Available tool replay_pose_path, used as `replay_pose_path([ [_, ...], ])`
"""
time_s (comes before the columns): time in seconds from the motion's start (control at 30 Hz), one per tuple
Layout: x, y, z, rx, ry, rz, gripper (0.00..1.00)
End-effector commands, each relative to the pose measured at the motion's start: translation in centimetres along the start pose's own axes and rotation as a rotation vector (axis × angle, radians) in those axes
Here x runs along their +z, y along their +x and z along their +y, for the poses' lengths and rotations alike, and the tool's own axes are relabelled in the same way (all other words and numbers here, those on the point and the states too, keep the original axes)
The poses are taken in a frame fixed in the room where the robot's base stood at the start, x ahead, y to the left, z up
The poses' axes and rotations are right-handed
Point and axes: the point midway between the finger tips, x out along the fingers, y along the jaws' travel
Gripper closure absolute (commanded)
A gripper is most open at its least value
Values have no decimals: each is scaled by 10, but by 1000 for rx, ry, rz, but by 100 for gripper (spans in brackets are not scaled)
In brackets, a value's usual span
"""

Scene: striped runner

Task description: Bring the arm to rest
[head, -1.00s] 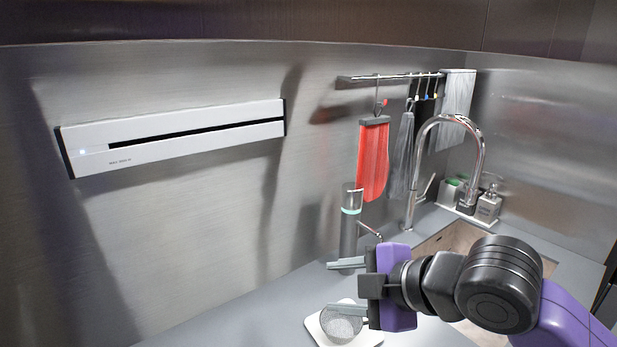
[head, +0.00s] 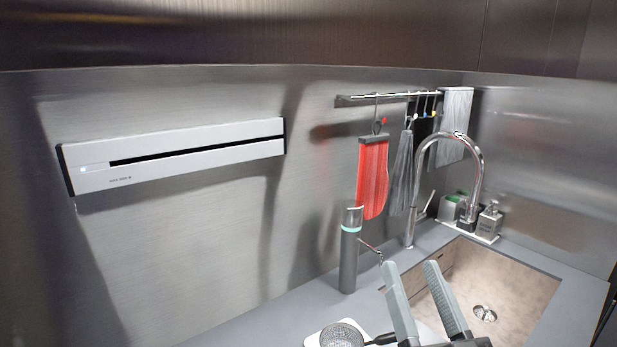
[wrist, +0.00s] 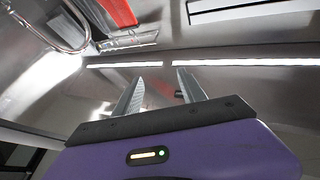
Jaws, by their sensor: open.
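My gripper (head: 425,300) is at the lower right of the head view, in front of the counter and the sink's near left corner. Its two grey fingers point upward and stand apart, with nothing between them. In the wrist view my gripper (wrist: 158,85) also shows open and empty, with its purple body filling the lower part of the picture. The rest of my arm is out of the head view.
A grey cylinder (head: 349,262) stands on the counter. The sink (head: 500,285), faucet (head: 476,165), and red cloth (head: 372,178) on a rail are to the right. A white panel (head: 175,157) is on the wall.

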Motion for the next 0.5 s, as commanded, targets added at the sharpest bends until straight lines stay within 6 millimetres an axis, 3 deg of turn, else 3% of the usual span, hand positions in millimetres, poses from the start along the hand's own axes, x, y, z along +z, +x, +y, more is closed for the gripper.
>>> replay_pose_path([
  [0.2,24,-72,27,162,56,-26,52],
  [0.5,47,-180,44,292,22,-131,52],
])
